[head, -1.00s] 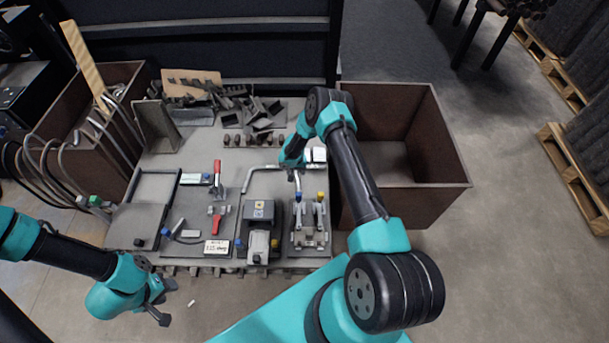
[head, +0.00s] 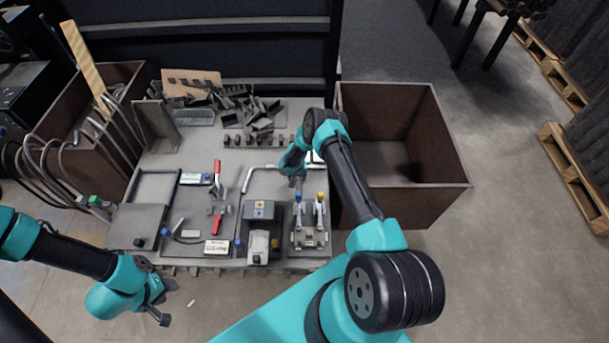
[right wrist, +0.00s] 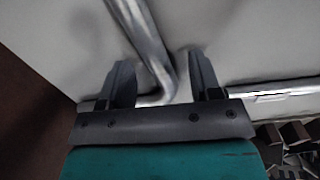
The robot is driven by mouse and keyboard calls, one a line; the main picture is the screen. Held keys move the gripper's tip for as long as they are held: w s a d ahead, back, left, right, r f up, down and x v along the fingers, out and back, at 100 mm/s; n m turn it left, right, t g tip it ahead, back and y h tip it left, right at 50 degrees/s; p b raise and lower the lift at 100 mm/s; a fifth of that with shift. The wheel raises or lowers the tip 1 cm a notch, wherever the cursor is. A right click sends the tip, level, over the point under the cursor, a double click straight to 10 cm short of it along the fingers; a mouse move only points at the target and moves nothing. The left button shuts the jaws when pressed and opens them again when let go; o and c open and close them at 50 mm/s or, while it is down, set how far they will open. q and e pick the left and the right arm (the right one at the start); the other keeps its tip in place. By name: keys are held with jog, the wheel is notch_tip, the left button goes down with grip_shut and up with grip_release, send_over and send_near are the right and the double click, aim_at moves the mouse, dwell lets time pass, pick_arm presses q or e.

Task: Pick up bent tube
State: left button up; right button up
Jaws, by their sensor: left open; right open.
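The bent tube (head: 248,179) is a thin grey metal tube lying on the workbench, left of my right gripper in the head view. In the right wrist view the bent tube (right wrist: 146,38) runs down between the fingers and curves at its bend close to the gripper's palm. My right gripper (right wrist: 158,68) is open, its fingers on either side of the tube, and is not closed on it. In the head view my right gripper (head: 294,181) is low over the bench, partly hidden by its arm. My left gripper (head: 163,301) is open and empty off the bench's front left.
Clamp fixtures (head: 310,222) and a grey block device (head: 258,235) stand near the bench front. Loose dark metal parts (head: 255,112) lie at the back. A brown bin (head: 425,200) stands to the right, and another bin (head: 85,165) with tubes to the left.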

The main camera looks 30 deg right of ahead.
jog(key=shift+f, duration=0.2)
jog(key=shift+c, duration=0.4)
grip_shut()
dwell(0.3)
dwell(0.5)
